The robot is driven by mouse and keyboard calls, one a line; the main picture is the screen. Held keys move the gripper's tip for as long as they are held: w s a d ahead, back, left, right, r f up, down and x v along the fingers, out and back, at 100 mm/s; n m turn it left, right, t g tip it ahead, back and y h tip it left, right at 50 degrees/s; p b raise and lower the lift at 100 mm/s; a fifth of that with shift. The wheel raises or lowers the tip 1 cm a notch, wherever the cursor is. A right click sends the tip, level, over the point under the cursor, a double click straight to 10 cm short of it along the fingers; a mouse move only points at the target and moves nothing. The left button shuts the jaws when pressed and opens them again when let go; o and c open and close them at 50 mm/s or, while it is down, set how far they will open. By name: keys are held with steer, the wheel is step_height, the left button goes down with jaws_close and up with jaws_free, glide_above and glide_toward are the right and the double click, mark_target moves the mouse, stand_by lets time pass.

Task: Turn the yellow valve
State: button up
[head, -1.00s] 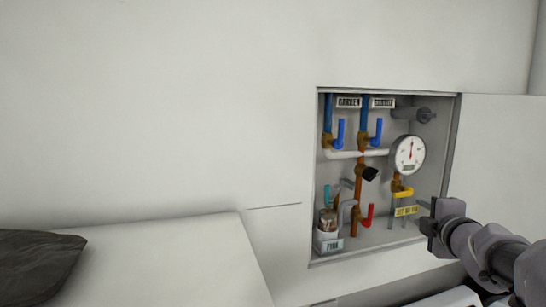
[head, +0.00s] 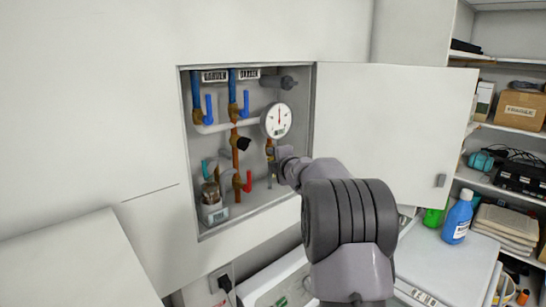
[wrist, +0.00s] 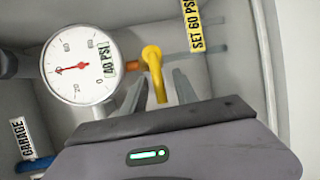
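The yellow valve (wrist: 153,66) shows in the wrist view, with its handle pointing down in the picture toward my gripper. My gripper (wrist: 160,82) is open, with one finger on each side of the handle; gaps seem to show between handle and fingers. In the head view my gripper (head: 276,161) reaches into the wall cabinet just below the round gauge (head: 277,121) and mostly hides the yellow valve. The gauge (wrist: 79,65) is left of the valve in the wrist view, with a 40 PSI tag on it. A yellow SET 60 PSI label (wrist: 192,25) is at the upper right.
Blue-handled valves (head: 209,107) and a red-handled valve (head: 248,181) sit left in the cabinet. The cabinet door (head: 395,130) is open to the right. Shelves (head: 510,130) and a blue bottle (head: 458,217) are farther right.

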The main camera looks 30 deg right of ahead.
steer(key=shift+s+r, duration=0.1)
steer(key=shift+s, duration=0.1)
steer(key=c, duration=0.3)
jaws_close()
stand_by(0.9)
